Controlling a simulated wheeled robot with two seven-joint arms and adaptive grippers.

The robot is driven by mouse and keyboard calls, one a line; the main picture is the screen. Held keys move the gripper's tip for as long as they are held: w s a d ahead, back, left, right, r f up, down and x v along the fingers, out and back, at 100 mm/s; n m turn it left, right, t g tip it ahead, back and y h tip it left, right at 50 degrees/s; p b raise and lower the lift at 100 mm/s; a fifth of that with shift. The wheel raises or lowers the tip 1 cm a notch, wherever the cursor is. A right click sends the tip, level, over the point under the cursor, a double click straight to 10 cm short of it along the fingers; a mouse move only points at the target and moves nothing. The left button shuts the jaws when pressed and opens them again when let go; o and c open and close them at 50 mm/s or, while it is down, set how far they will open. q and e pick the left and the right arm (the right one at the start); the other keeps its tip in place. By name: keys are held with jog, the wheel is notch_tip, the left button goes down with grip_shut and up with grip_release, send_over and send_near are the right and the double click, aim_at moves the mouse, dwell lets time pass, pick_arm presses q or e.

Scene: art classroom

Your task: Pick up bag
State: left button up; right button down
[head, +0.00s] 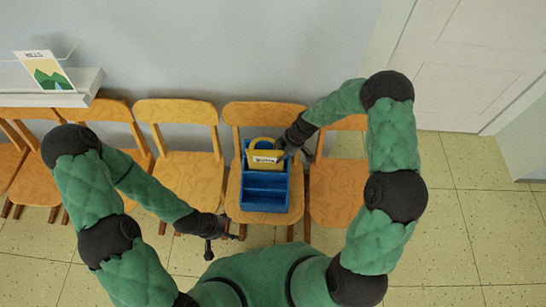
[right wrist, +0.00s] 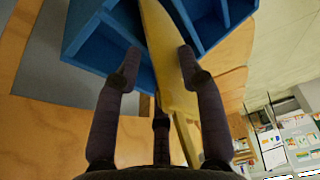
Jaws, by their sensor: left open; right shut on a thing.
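The yellow bag (head: 264,166) has a white label on its front and a loop handle at its top. It is upright at the back part of the blue divided box (head: 265,205); I cannot tell whether it touches the box floor. My right gripper (head: 287,149) is shut on the bag at its right side. In the right wrist view, the bag (right wrist: 165,50) passes between the fingers of the right gripper (right wrist: 160,68), with the blue box (right wrist: 95,35) behind. My left gripper (head: 222,238) is open and empty, low in front of the chairs, left of the box.
The box stands on a wooden chair (head: 236,208) in a row of several chairs along the wall. The chair to the right (head: 335,195) has an empty seat, as does the one to the left (head: 190,175). A white shelf (head: 90,88) holds a picture card (head: 45,72). Floor at right is clear.

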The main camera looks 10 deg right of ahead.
notch_tip(320, 180, up, 28)
jog(key=p, duration=0.8)
dwell(0.5)
notch_tip(320, 180, down, 24)
jog(key=b, duration=0.6)
jog(key=shift+f+b, duration=0.25)
jog(key=shift+b, duration=0.15)
